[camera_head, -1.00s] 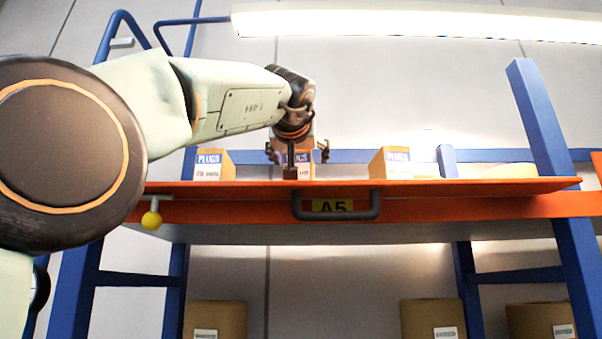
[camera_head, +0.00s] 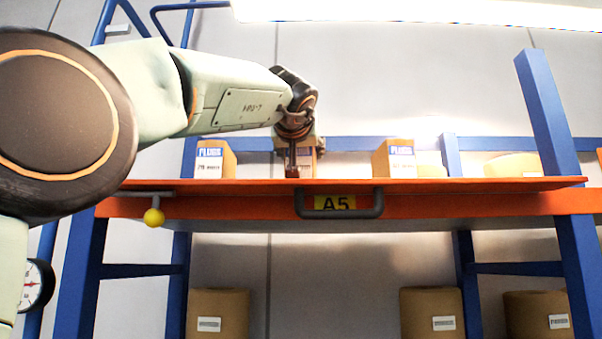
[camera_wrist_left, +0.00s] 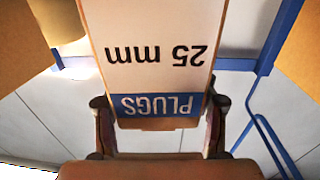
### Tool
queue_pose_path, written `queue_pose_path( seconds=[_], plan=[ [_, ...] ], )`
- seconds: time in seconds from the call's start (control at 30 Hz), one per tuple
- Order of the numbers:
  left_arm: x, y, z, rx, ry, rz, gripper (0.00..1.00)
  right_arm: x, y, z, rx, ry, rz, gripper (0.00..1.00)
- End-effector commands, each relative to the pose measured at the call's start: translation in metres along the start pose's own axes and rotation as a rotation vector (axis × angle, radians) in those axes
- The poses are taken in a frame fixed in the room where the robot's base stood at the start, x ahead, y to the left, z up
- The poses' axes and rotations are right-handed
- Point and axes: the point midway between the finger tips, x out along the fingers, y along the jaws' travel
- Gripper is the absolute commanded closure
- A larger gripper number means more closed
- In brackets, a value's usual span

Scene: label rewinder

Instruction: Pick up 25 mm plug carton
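The 25 mm plug carton (camera_head: 306,160) stands on the orange shelf, the middle one of three cartons. Its front is partly hidden behind my left gripper (camera_head: 298,156). In the left wrist view the carton (camera_wrist_left: 157,55) fills the upper middle, its "PLUGS" and "25 mm" print upside down. The two fingers of the left gripper (camera_wrist_left: 160,128) are at the carton's two sides and look in contact with them. The carton looks upright, with its base at shelf level. My right gripper is in neither view.
Similar plug cartons stand to the left (camera_head: 214,160) and right (camera_head: 394,160), with free shelf between. The orange shelf (camera_head: 450,186) has a grey handle (camera_head: 340,213) at its front and a yellow knob (camera_head: 154,217) at left. Blue posts (camera_head: 548,115) frame it.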

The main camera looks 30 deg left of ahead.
Motion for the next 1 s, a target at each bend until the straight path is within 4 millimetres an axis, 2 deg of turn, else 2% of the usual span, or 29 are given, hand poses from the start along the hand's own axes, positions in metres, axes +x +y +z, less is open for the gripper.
queue_pose_path(
  seconds=[0.07, 0.53, 0.87, 1.0],
  plan=[
    [0.000, 0.000, 0.001, 0.001, -0.001, 0.000, 0.50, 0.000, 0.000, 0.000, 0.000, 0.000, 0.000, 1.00],
    [0.001, 0.000, 0.002, 0.001, -0.004, -0.001, 0.90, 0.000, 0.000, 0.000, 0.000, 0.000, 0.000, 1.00],
    [0.000, 0.000, -0.002, 0.000, 0.000, 0.000, 0.91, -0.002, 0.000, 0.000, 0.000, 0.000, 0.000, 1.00],
    [0.000, 0.000, -0.010, 0.000, 0.001, 0.000, 0.91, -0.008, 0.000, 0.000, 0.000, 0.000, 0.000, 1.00]
  ],
)
